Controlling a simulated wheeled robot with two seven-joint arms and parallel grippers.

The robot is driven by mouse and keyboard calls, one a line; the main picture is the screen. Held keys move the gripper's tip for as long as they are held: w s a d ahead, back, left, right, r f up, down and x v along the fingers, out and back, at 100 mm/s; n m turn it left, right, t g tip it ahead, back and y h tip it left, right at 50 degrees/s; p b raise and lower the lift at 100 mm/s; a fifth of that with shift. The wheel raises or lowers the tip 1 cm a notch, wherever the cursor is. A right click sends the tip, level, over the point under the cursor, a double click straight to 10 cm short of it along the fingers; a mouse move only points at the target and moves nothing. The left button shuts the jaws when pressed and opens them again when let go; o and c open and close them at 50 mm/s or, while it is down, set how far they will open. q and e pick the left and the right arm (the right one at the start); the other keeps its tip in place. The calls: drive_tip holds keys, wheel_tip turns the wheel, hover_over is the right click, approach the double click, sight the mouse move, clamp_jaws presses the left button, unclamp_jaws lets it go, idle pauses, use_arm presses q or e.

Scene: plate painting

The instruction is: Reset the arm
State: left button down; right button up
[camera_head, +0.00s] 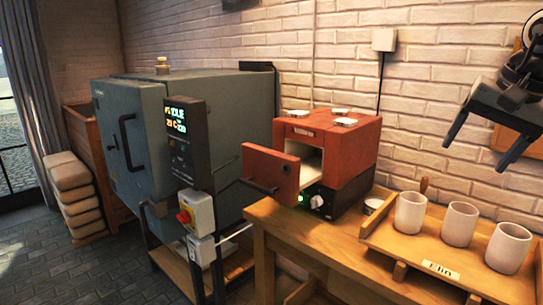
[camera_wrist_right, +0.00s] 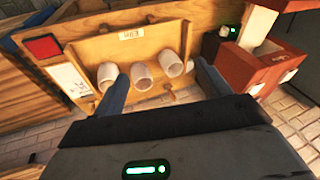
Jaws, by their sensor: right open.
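My right gripper (camera_head: 476,154) is at the upper right of the head view, raised in front of the brick wall. Its two dark fingers are spread and nothing is between them. In the right wrist view the fingers (camera_wrist_right: 161,72) also stand apart, with the cups beyond them. My left gripper is in neither view.
Three pale cups (camera_head: 459,223) stand on a wooden tray (camera_head: 391,245) labelled "Elin" on the wooden table (camera_head: 300,222). A small red kiln (camera_head: 345,145) has its door (camera_head: 270,172) open. A large grey kiln (camera_head: 135,140) stands left, stacked bags (camera_head: 78,198) beyond. Floor shows at lower left.

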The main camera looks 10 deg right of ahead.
drive_tip(key=s+a+f+m+t+y, duration=0.2)
drive_tip(key=f+m+t, duration=0.1)
drive_tip(key=f+m, duration=0.75)
drive_tip(key=s+a+f+m+t+y, duration=0.1)
drive_tip(key=f+m+t+y, duration=0.15)
drive_tip(key=f+m, duration=0.8)
drive_tip(key=s+a+f+m+t+y, duration=0.2)
drive_tip(key=f+m+t, duration=0.1)
drive_tip(key=f+m, duration=0.8)
drive_tip(key=s+a+f+m+h, duration=0.2)
drive_tip(key=s+a+f+m, duration=0.15)
drive_tip(key=f+m, duration=0.35)
drive_tip(key=s+a+f+m+h, duration=0.25)
drive_tip(key=a+f+m, duration=0.2)
drive_tip(key=m, duration=0.35)
drive_tip(key=s+a+f+m+g, duration=0.1)
drive_tip(key=s+a+f+m, duration=0.1)
drive_tip(key=a+m, duration=0.5)
drive_tip(key=s+a+f+m+g, duration=0.1)
drive_tip(key=s+a+f+m, duration=0.2)
drive_tip(key=s+a+m, duration=0.2)
drive_tip(key=shift+a+f+m+g, duration=0.3)
drive_tip(key=shift+a+m+g, duration=0.05)
drive_tip(key=shift+a+m, duration=0.55)
drive_tip(key=shift+s+d, duration=0.1)
drive_tip(key=shift+c, duration=0.4)
